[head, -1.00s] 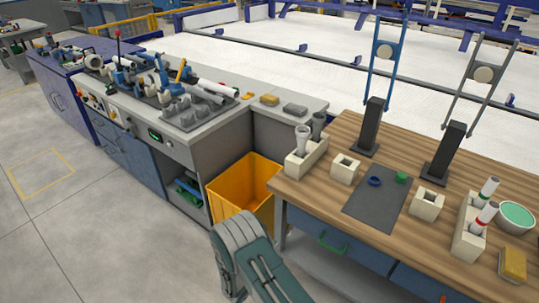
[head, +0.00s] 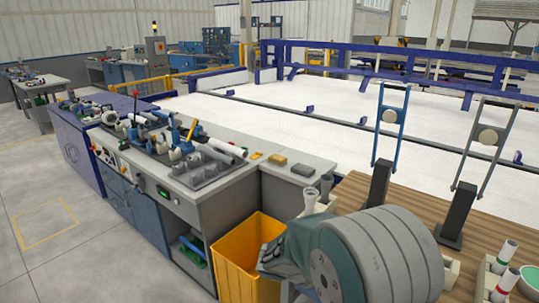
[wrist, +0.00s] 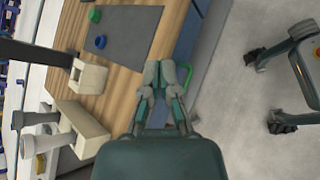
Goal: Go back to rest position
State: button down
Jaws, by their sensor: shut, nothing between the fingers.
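My gripper (wrist: 158,75) shows in the wrist view with its fingers together and nothing between them. It is beside the front edge of the wooden table (wrist: 124,82), apart from the things on it. In the head view my arm fills the lower right and hides much of the wooden table (head: 480,218). The gripper's fingers cannot be made out there.
A yellow bin (head: 238,258) stands beside the grey workbench (head: 230,195). Beige holders (wrist: 90,132) with grey pipe pieces, a dark mat (wrist: 122,35), a blue ring (wrist: 101,41) and a green ring (wrist: 95,15) lie on the table. Open floor (head: 110,262) is at left.

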jog(key=s+a+r+m+t+y, duration=0.1)
jog(key=s+r+m+t+y, duration=0.1)
jog(key=s+r+m+y, duration=0.4)
jog(key=s+a+r+m+t+y, duration=0.1)
jog(key=s+r+m+y, duration=0.4)
jog(key=s, duration=0.9)
jog(key=shift+s+r+m+t+y, duration=0.4)
jog(key=shift+r+m+t, duration=0.25)
jog(key=shift+r, duration=1)
